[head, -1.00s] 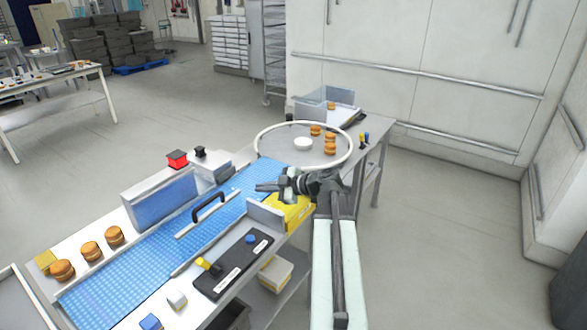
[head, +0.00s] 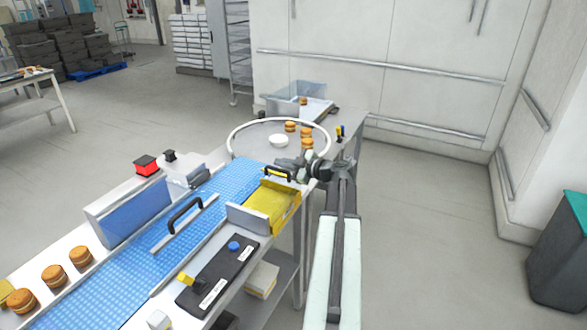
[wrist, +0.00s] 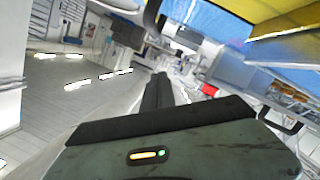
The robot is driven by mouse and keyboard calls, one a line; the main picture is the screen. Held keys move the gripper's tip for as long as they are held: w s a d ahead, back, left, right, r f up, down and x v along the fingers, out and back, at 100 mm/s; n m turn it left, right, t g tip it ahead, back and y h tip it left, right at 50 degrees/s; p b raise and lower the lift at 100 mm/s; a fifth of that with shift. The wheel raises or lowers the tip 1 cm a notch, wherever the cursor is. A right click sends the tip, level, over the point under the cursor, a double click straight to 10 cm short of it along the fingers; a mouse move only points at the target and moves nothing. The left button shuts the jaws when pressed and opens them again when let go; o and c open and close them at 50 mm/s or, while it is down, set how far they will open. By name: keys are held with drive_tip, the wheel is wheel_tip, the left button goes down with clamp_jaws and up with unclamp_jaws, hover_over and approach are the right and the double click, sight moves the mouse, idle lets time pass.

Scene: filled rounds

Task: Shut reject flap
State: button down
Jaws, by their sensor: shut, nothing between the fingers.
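The yellow reject flap (head: 268,205) is at the right edge of the blue conveyor belt (head: 225,185), behind a grey upright plate. A handle (head: 277,173) with dark and yellow parts shows at its far end. I cannot tell the flap's exact angle. My gripper (head: 284,163) is shut and empty, just beyond the flap's far end, close to the handle; I cannot tell if they touch. In the wrist view my shut fingers (wrist: 158,92) point away, and a yellow surface (wrist: 285,50), likely the flap, fills the upper right.
A round turntable (head: 255,140) with a white rim, holding filled rounds and a white dish, stands just beyond my gripper. A black control panel (head: 217,275) with a blue button and yellow lever lies nearer. A black-handled guard (head: 185,225) stands over the belt.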

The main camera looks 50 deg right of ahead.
sight(276, 170)
drive_tip(key=f+b, duration=0.1)
drive_tip(key=w+d+f+b, duration=0.1)
drive_tip(key=w+f, duration=0.1)
drive_tip(key=shift+w+d+f+b, duration=0.1)
drive_tip(key=shift+w+d+b, duration=0.05)
drive_tip(key=shift+d+b, duration=0.2)
drive_tip(key=shift+d+f+b, duration=0.2)
drive_tip(key=shift+f+b, duration=0.05)
drive_tip(key=shift+b, duration=0.05)
drive_tip(key=shift+d+f+b, duration=0.2)
drive_tip(key=shift+f+b, duration=0.35)
drive_tip(key=shift+b, duration=0.05)
drive_tip(key=shift+d+f+b, duration=0.2)
drive_tip(key=shift+f+b, duration=0.3)
drive_tip(key=shift+b, duration=0.1)
drive_tip(key=shift+r, duration=0.2)
